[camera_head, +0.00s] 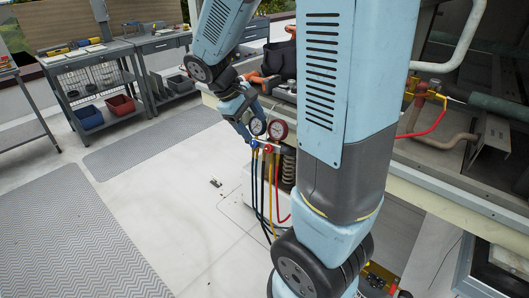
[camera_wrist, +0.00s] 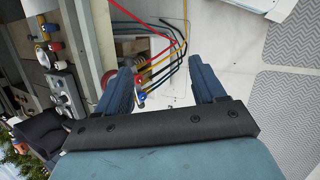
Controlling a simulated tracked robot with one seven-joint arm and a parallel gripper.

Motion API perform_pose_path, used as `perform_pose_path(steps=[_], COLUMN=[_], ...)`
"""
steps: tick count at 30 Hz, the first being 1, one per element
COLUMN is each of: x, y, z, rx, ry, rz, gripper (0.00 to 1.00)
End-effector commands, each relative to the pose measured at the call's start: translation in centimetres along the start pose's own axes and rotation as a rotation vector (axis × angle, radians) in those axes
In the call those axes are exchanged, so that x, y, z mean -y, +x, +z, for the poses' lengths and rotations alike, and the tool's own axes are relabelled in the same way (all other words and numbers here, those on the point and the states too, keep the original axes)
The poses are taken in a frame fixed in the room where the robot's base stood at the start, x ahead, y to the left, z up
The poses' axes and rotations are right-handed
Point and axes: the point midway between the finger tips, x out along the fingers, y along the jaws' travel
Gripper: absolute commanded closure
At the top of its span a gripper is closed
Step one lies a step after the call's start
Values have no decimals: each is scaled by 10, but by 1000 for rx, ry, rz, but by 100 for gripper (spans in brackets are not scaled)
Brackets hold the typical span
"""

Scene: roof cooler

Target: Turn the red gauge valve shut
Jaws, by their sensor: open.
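The gauge manifold has two round dials, the nearer one red-rimmed (camera_head: 278,130). The red gauge valve (camera_head: 268,148) sits below that dial, beside a blue valve (camera_head: 255,143). Blue, black, yellow and red hoses hang beneath. In the wrist view the red valve (camera_wrist: 139,79) and blue valve (camera_wrist: 142,96) show small, just inside the left finger, which hides part of the manifold. My gripper (camera_wrist: 163,75) is open with nothing held between its fingers. In the head view my gripper (camera_head: 243,118) is just left of and above the manifold, its fingertips close to the dials.
A white box-like unit with a coil (camera_head: 288,168) stands beside the hoses. A bench edge (camera_head: 450,190) and pipes with a red hose (camera_head: 428,122) lie to the right. Shelved carts (camera_head: 90,75) stand at the back left. Grey mats (camera_head: 70,235) lie on open floor.

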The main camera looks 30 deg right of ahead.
Motion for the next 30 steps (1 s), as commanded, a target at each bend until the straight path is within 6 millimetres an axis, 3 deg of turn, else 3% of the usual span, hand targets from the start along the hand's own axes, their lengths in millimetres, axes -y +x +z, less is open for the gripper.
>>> perform_pose_path(steps=[15,30], x=[-7,2], y=[83,164], z=[-81,-156], rx=[326,606], ry=[-350,-711], rz=[258,559], gripper=[31,31])
